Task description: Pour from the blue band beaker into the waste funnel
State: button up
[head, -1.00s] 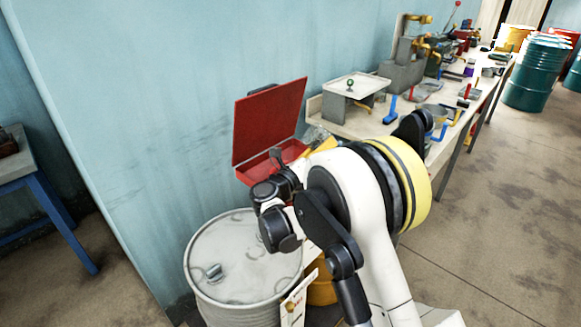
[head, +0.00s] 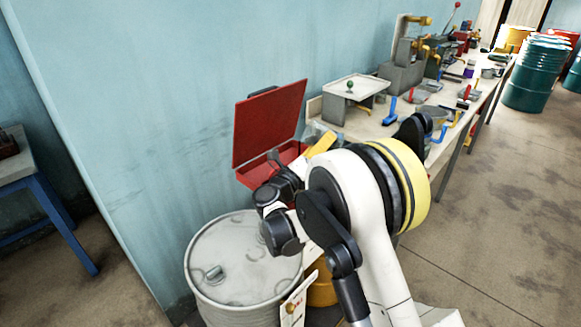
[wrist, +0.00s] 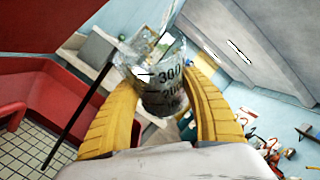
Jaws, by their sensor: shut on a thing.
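In the wrist view, a clear glass beaker (wrist: 163,85) with dark volume marks stands between the yellow fingers of my gripper (wrist: 160,108). My gripper is shut on it. The beaker looks tilted in this view, and I cannot make out a blue band or its contents. In the head view, a yellow finger of my gripper (head: 321,144) shows beside the open red toolbox, and my arm hides most of the gripper. I cannot pick out the waste funnel in either view.
The open red toolbox (head: 268,125) stands close by my gripper, against the wall. A pale drum (head: 240,262) stands below, with an orange container (head: 322,290) beside it. A long workbench (head: 385,124) with tools and a raised tray (head: 357,86) runs to the back right.

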aim_at(312, 133)
jog(key=shift+r, duration=0.35)
jog(key=shift+a+r+n+t+p, duration=0.1)
jog(key=shift+r+n+t+p, duration=0.5)
jog(key=shift+r+n, duration=0.55)
dwell(0.3)
jog(key=shift+s+a+r+n+t+y+b, duration=0.1)
jog(key=shift+a+r+n+t+y+b, duration=0.15)
jog(key=shift+a+n+t+b, duration=0.25)
jog(key=shift+a+r+n+t+y+b, duration=0.15)
jog(key=shift+a+n+t+y+b, duration=0.2)
jog(key=shift+n, duration=0.2)
jog(key=shift+a+r+n+t, duration=0.15)
jog(key=shift+r+n+t, duration=0.1)
jog(key=shift+r+n, duration=0.3)
